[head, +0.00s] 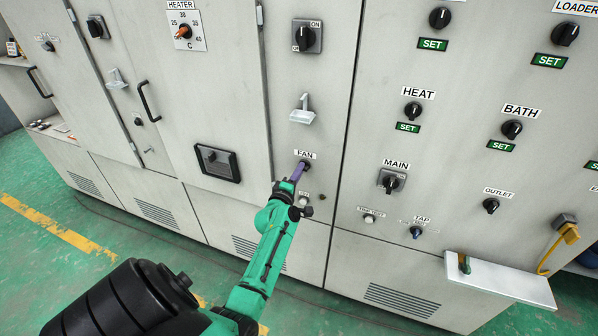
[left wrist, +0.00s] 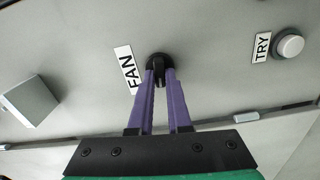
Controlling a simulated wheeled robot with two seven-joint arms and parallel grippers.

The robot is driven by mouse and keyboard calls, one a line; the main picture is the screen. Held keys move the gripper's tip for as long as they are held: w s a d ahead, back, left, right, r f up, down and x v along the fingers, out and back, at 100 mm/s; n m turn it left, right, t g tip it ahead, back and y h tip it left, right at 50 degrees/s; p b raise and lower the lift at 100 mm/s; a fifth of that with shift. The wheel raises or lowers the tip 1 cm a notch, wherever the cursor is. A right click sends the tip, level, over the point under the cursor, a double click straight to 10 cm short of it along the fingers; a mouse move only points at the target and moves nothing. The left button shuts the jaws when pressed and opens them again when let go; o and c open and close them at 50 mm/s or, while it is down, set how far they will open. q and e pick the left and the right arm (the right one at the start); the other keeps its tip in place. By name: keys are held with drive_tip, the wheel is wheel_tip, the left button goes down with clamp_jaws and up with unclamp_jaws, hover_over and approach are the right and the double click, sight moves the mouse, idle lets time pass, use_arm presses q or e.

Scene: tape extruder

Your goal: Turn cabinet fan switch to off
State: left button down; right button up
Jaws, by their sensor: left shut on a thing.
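The cabinet fan switch is a black rotary knob under a white FAN label (head: 305,154) on the grey cabinet front. The knob (left wrist: 159,64) shows best in the left wrist view, beside its FAN label (left wrist: 129,70). My left gripper (head: 303,167) has purple fingers and reaches the knob from below. In the left wrist view my left gripper (left wrist: 160,78) has one finger on each side of the knob's grip and is shut on it. In the head view the fingers mostly hide the knob. My right gripper is not in view.
A white TRY button (left wrist: 290,45) sits near the knob. Above the fan knob are a pale protruding handle (head: 302,110) and an ON switch (head: 306,37). The MAIN switch (head: 391,181) is to the right. A white shelf (head: 500,279) juts out at lower right.

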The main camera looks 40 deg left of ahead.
use_arm(q)
drive_tip(key=shift+n, duration=0.5)
drive_tip(key=c, duration=0.9)
unclamp_jaws()
drive_tip(key=shift+w+d, duration=0.1)
drive_tip(key=shift+o, duration=0.2)
drive_tip(key=b+v, duration=0.1)
drive_tip(key=v, duration=1.3)
drive_tip(key=shift+s+b, duration=0.3)
drive_tip(key=shift+d, duration=0.1)
